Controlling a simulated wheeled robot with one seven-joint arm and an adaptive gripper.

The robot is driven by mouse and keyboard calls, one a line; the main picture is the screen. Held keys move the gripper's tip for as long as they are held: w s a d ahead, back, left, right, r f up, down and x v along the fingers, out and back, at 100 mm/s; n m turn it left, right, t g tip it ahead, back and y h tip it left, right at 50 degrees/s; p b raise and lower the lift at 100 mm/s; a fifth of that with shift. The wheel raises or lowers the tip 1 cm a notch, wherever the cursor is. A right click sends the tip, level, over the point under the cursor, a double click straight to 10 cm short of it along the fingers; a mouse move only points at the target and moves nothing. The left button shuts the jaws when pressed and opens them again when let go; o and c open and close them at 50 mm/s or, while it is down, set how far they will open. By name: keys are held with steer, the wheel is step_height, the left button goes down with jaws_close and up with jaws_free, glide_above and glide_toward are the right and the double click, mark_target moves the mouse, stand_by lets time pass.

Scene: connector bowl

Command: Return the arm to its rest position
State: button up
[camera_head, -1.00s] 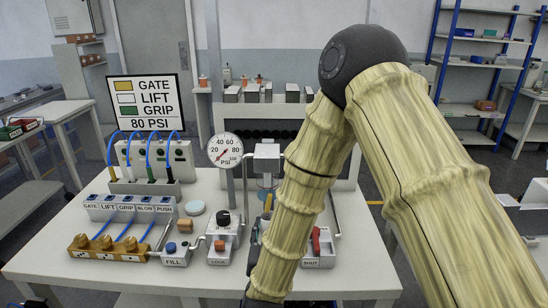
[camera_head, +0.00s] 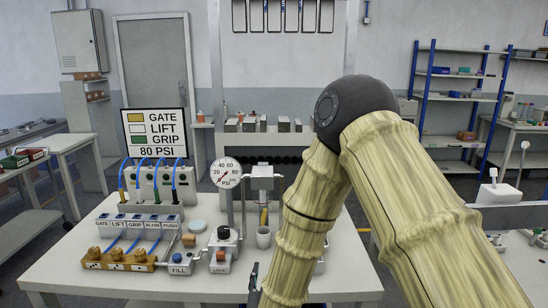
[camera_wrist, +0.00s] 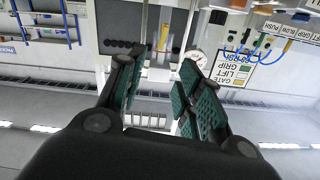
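My arm (camera_head: 412,190), in pale ribbed segments with a dark round elbow, fills the right half of the head view. It is folded, with its forearm pointing down in front of the bench. Only a dark sliver of my gripper (camera_head: 253,287) shows at the bottom edge there. In the wrist view my gripper (camera_wrist: 160,90) has its two green-padded fingers apart. Nothing is between the pads. The wrist view is upside down, with the bench beyond the fingers.
The white bench (camera_head: 75,262) carries a sign (camera_head: 155,133), a pressure gauge (camera_head: 226,172), hoses, an orange-brown connector block (camera_head: 120,260), FILL and LOCK units and a grey cup (camera_head: 263,238). My forearm hides the bench's right part. Blue shelving (camera_head: 460,95) stands behind.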

steer(key=s+d+f+g, duration=0.3)
steer(key=s+d+f, duration=0.1)
steer(key=f, duration=0.4)
steer(key=s+d+f+n+g, duration=0.1)
steer(key=s+d+f+g, duration=0.3)
steer(key=f, duration=0.5)
steer(key=s+d+f+g, duration=0.2)
steer(key=s+d+f, duration=0.3)
steer(key=f, duration=0.3)
steer(key=s+d+f+g, duration=0.3)
steer(key=s+d, duration=0.1)
steer(key=s, duration=0.4)
steer(key=s+d+f+g, duration=0.2)
steer(key=s+d+f, duration=0.1)
steer(key=s, duration=0.5)
steer(key=s+d+f+g, duration=0.3)
steer(key=s+d+f, duration=0.1)
steer(key=s, duration=0.4)
steer(key=shift+s+d+g, duration=0.3)
steer(key=shift+s+d, duration=0.1)
steer(key=shift+d, duration=0.15)
steer(key=shift+f, duration=0.1)
